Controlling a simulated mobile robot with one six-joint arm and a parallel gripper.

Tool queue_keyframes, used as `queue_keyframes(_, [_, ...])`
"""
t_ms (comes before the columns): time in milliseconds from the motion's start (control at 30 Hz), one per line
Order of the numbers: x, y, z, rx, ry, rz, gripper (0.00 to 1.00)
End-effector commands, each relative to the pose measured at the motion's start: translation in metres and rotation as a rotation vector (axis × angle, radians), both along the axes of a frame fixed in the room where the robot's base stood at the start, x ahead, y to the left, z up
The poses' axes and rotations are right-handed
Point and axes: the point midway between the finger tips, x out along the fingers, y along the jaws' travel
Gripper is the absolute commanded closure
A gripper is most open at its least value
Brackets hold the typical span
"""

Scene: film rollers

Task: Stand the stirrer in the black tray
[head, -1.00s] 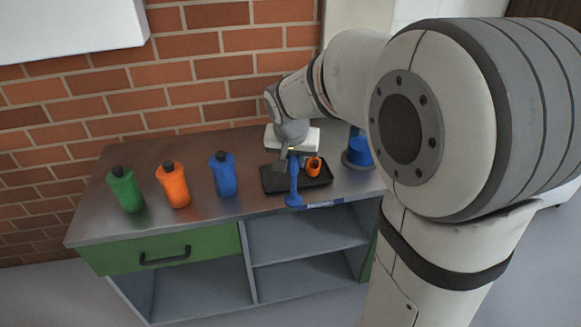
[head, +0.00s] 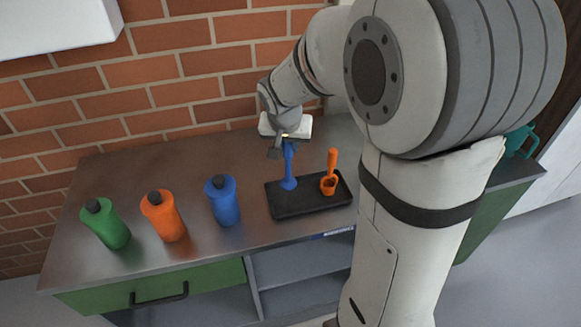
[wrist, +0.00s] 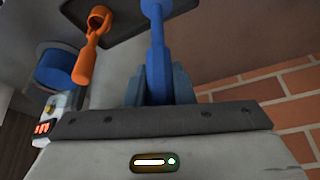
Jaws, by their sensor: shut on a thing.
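The blue stirrer (head: 289,165) hangs upright, foot down, from my gripper (head: 287,144), which is shut on its upper end. In the wrist view the stirrer (wrist: 157,45) runs up from between the fingers of my gripper (wrist: 157,85). The black tray (head: 309,203) lies on the metal worktop. The stirrer's foot shows over the tray's left half, near its back; I cannot tell whether it touches the floor of the tray. An orange cup-shaped tool (head: 329,184) with an upright handle stands in the tray's right half, apart from the stirrer.
Green (head: 106,224), orange (head: 163,216) and blue (head: 223,201) bottles stand left of the tray. A brick wall (head: 190,95) rises behind the worktop. A teal mug (head: 519,141) stands far right. A blue round vessel (wrist: 62,68) shows in the wrist view. My arm covers much of the right side.

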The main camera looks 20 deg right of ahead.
Motion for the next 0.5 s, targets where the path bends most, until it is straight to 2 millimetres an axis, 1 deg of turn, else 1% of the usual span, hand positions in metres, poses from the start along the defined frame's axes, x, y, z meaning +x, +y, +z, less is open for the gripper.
queue_keyframes(33, [-0.001,0.0,-0.008,0.0,0.003,0.001,0.98])
queue_keyframes(67, [0.0,0.001,-0.012,0.0,0.003,0.002,0.98])
queue_keyframes(267, [0.0,0.001,-0.027,0.0,0.001,0.003,0.98])
queue_keyframes(400, [0.0,0.001,-0.048,-0.001,0.002,0.004,0.98])
queue_keyframes(500, [0.0,0.002,-0.057,0.0,0.001,0.004,0.98])
